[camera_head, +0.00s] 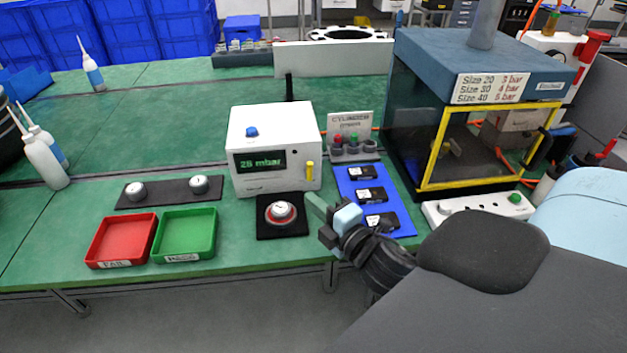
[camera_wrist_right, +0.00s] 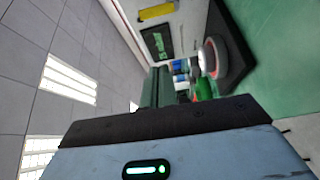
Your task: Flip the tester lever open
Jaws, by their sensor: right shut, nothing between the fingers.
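The tester is a white box (camera_head: 275,130) with a blue button on top and a green display reading about 28 mbar. Its yellow lever (camera_head: 310,170) stands upright at the right of the front face. The lever also shows in the right wrist view (camera_wrist_right: 157,12), near the top edge. My left gripper is out of view.
A blue mat (camera_head: 350,200) with black items lies right of the tester, with a cylinder stand (camera_head: 352,130) behind it. A yellow-framed enclosure (camera_head: 470,185) stands farther right. Red (camera_head: 97,258) and green (camera_head: 160,254) trays and two gauges lie left. The back left table is mostly clear.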

